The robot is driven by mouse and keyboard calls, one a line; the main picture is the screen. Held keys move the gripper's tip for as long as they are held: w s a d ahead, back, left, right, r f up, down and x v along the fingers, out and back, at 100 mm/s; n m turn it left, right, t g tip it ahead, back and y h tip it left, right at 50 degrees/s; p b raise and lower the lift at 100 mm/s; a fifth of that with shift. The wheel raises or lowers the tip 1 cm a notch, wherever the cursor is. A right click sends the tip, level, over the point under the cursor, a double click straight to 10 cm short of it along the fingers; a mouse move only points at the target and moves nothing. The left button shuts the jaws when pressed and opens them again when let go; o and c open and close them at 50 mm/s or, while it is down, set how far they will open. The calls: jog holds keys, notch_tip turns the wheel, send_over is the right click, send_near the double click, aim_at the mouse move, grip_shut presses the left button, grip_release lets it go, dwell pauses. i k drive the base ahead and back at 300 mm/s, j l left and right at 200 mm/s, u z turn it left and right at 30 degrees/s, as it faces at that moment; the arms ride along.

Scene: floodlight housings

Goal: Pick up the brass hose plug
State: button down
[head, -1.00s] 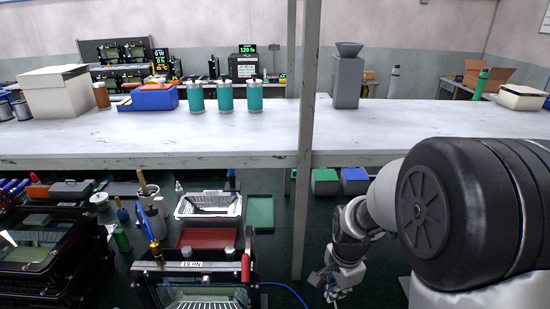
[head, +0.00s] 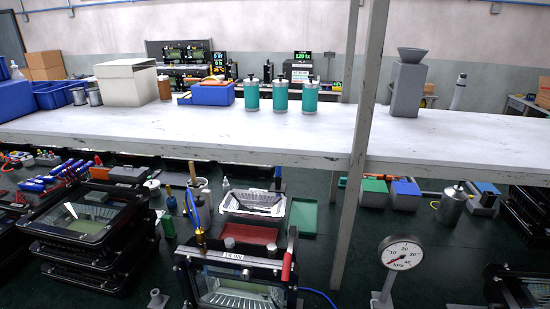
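A brass-coloured fitting (head: 200,240) stands upright at the lower end of a blue hose (head: 190,208), by the left rear corner of a black-framed floodlight housing (head: 238,285). It looks like the brass hose plug, but it is too small to be sure. Whether it is seated in the housing or only in front of it I cannot tell. My gripper is not in view.
A white shelf (head: 250,137) spans the view above the lower work surface, with a grey post (head: 358,150) in front. A pressure gauge (head: 402,254) stands right of the housing. Stacked housings (head: 95,225) are at left. Dark surface between post and gauge is clear.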

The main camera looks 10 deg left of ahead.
aim_at(201, 233)
jog(key=u, duration=1.25)
jog(key=i+j+z, duration=0.45)
jog(key=j, duration=0.2)
jog(key=i+j+z, duration=0.2)
jog(key=j, duration=0.2)
jog(key=j+z, duration=0.25)
jog(key=i+j, duration=0.05)
jog(key=j, duration=0.1)
